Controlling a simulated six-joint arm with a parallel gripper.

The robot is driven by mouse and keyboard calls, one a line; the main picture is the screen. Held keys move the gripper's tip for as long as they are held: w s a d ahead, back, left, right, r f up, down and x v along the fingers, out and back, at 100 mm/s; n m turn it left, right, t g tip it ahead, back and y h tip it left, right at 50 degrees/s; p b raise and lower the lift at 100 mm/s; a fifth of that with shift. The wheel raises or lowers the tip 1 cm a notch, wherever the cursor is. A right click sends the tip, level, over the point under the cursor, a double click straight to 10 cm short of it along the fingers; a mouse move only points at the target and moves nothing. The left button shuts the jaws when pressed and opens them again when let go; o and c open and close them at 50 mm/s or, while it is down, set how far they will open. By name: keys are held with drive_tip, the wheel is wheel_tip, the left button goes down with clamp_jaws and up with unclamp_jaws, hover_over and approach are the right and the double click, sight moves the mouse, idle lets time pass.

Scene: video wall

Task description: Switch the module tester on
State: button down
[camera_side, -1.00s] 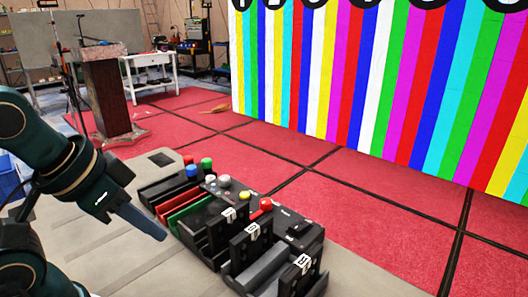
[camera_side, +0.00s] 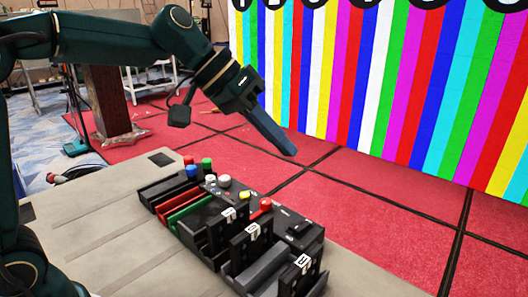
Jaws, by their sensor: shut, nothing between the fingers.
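The module tester (camera_side: 283,222) looks like the low black unit on the work table, right of the slotted racks. A dark raised part that may be its switch (camera_side: 299,228) sits on its top; its position is too small to read. A red button (camera_side: 266,203) stands near its upper left corner. My gripper (camera_side: 291,152) is shut and empty. It hangs in the air above and behind the tester in the picture, pointing down to the right, and touches nothing.
Black racks (camera_side: 243,245) with numbered upright modules stand left of the tester. Red and green slots (camera_side: 187,215) and several coloured buttons (camera_side: 206,163) lie farther left. The grey table (camera_side: 130,240) is clear at the left. A striped video wall (camera_side: 400,80) stands behind.

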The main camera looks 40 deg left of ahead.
drive_tip(key=h, duration=0.1)
hover_over(302, 229)
drive_tip(key=s+a, duration=0.1)
wheel_tip(302, 229, down, 4)
drive_tip(key=shift+n+g, duration=0.7)
drive_tip(key=f, duration=0.1)
drive_tip(key=w+f, duration=0.1)
drive_tip(key=f, duration=0.1)
drive_tip(key=a+f, duration=0.1)
drive_tip(key=shift+w+f, duration=0.15)
drive_tip(key=shift+w, duration=0.05)
drive_tip(key=shift+f, duration=0.1)
drive_tip(key=shift+s+f, duration=0.25)
drive_tip(key=shift+f, duration=1.15)
drive_tip(key=shift+s+f, duration=0.25)
drive_tip(key=shift+f, duration=1.2)
drive_tip(key=shift+s+f, duration=0.25)
drive_tip(key=shift+f, duration=1.15)
drive_tip(key=shift+f, duration=0.15)
drive_tip(key=shift+f, duration=0.3)
drive_tip(key=shift+s+f, duration=0.1)
drive_tip(key=shift+f, duration=0.25)
